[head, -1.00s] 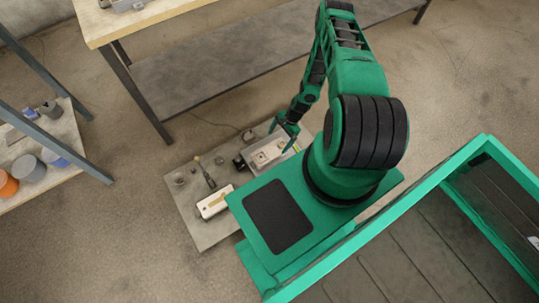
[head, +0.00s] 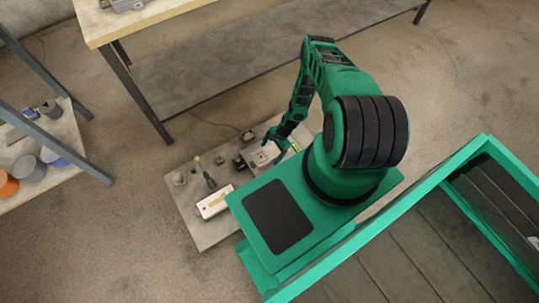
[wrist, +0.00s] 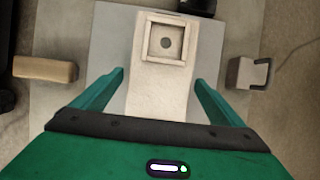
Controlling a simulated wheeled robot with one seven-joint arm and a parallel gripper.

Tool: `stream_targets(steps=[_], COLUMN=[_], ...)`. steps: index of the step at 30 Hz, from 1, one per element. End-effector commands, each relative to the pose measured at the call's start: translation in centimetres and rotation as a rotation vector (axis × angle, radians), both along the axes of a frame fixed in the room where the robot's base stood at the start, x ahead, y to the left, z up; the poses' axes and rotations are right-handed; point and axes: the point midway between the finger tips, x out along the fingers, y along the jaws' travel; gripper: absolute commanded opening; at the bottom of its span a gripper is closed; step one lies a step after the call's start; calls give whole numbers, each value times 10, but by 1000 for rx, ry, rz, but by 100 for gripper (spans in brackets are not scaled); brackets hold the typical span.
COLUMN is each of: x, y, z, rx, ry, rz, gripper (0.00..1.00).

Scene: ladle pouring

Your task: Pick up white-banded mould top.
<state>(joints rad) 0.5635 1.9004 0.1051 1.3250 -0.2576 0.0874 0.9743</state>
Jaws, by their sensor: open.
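A pale, off-white mould piece (wrist: 155,98) with a square raised rim and a round dark hole lies below my gripper in the wrist view. In the head view its pale top (head: 263,155) shows under the arm's end. I cannot make out a white band on it. My gripper (wrist: 160,78) is open, with one finger on each side of the piece and a gap to each side. Whether the fingers are level with it or above it is unclear.
The mould piece rests over a grey surface (wrist: 105,35) on the low board (head: 205,234). A dark-handled tool (head: 209,181) and small items share the board.

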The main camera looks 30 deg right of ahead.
Motion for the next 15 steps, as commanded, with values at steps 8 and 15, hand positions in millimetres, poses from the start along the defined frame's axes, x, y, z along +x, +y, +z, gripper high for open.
stream_targets(steps=[8,15], x=[0,0], y=[1,1], z=[-3,-2], rx=[0,0], ry=[0,0], rz=[0,0], gripper=[92,37])
